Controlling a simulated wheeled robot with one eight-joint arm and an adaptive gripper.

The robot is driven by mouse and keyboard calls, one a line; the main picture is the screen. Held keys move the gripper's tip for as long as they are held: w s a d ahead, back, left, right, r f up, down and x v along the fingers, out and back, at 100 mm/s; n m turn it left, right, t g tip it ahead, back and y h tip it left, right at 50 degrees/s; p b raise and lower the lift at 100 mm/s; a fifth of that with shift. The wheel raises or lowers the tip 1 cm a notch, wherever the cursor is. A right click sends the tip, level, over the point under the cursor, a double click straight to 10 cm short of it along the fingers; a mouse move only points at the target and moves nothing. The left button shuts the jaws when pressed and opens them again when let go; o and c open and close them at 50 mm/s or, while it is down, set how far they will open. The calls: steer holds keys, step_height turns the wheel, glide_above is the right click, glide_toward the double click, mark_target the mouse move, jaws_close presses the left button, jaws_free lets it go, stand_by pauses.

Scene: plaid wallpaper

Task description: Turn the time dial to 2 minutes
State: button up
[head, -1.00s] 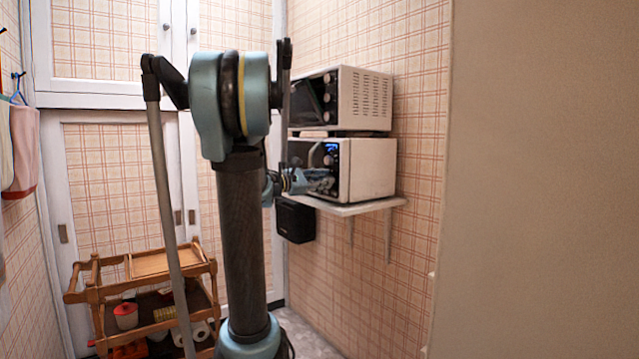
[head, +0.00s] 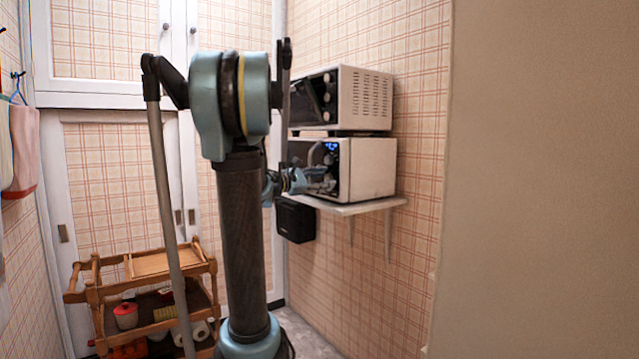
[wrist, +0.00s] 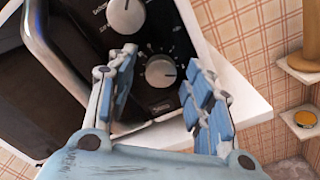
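The white microwave (head: 368,170) stands on a wall shelf, its black control panel partly behind my gripper (head: 318,182). In the wrist view the panel appears tilted, with a round silver lower dial (wrist: 160,72) with scale marks around it and a second knob (wrist: 126,14) above it. My gripper (wrist: 160,60) is open, its blue-padded fingers on either side of the lower dial. A gap shows between each finger and the dial, so it is not gripped. The dial's pointer and numbers are too small to read. I cannot tell which dial is for time.
A toaster oven (head: 365,98) sits directly above the microwave. The shelf (head: 350,208) runs under the microwave, with a black box (head: 295,220) below it. A wooden trolley (head: 150,262) stands at the lower left. Wooden pieces show at the right in the wrist view (wrist: 308,40).

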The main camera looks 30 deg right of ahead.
steer(key=shift+a, duration=0.1)
steer(key=a, duration=1.1)
steer(key=shift+s+a, duration=0.4)
steer(key=shift+s, duration=0.05)
steer(key=shift+f, duration=0.1)
steer(key=s+a+f+m+y, duration=0.5)
steer(key=s+a+f+y, duration=0.4)
steer(key=a+f, duration=0.5)
steer(key=s+a+f+m+y, duration=0.5)
steer(key=s+a+f+y, duration=0.4)
steer(key=f, duration=1)
steer(key=s+a, duration=0.4)
steer(key=a, duration=0.2)
steer(key=shift+s+f+t, duration=0.2)
steer(key=shift+s+t, duration=0.05)
steer(key=shift+t, duration=0.05)
